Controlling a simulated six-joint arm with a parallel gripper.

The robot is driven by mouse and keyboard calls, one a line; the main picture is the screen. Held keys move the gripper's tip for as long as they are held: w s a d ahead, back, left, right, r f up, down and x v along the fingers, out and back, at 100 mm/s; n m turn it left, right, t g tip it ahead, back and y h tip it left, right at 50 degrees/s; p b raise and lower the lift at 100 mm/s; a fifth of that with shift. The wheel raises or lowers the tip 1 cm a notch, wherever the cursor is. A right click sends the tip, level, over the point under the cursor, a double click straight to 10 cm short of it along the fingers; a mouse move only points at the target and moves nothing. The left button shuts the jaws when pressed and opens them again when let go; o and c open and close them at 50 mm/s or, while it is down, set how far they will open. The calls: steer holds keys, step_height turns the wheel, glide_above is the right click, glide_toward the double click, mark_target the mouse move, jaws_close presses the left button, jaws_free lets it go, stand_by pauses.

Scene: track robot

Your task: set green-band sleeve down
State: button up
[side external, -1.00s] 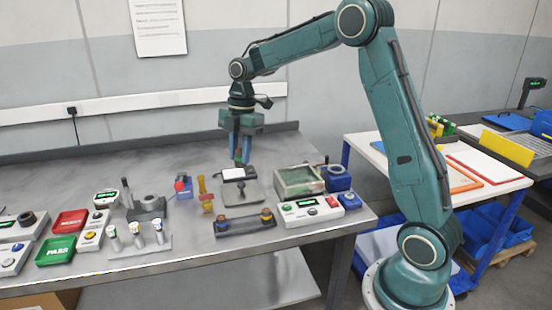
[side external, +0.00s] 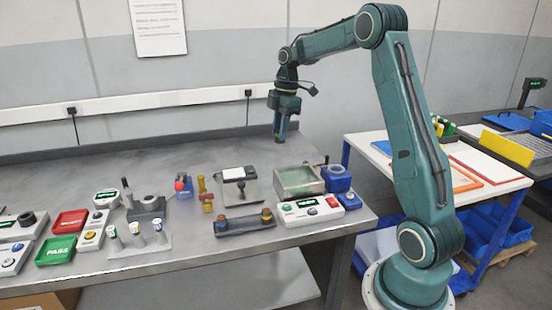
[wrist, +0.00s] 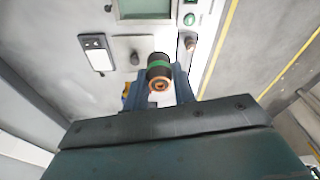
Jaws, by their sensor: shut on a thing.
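The green-band sleeve (wrist: 159,64) shows in the wrist view as a dark cylinder with a green band and an orange-brown ring at its near end. My gripper (wrist: 160,88) is shut on it, with the blue-grey fingers on both sides. In the side view my gripper (side external: 281,138) points down, held above the back right part of the bench. The sleeve cannot be made out there between the fingers. A dark rack (side external: 245,226) at the front of the bench holds small orange-brown-topped parts.
A clear-walled box (side external: 299,181), a blue holder (side external: 337,179) and a white button panel (side external: 311,210) stand at the right. A plate fixture (side external: 238,190), trays and other devices stand further left. The back left bench is clear.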

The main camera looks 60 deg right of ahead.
steer(key=s+d+m, duration=0.3)
steer(key=d, duration=0.4)
steer(key=shift+s+a+f, duration=0.1)
steer(key=shift+f, duration=4.8)
steer(key=shift+s+a+f, duration=0.1)
steer(key=shift+f, duration=4.75)
steer(key=shift+f, duration=0.15)
steer(key=o, duration=1)
steer(key=shift+o, duration=0.2)
step_height(320, 180, up, 12)
steer(key=s+d, duration=0.1)
steer(key=shift+d, duration=0.15)
steer(key=shift+s, duration=0.1)
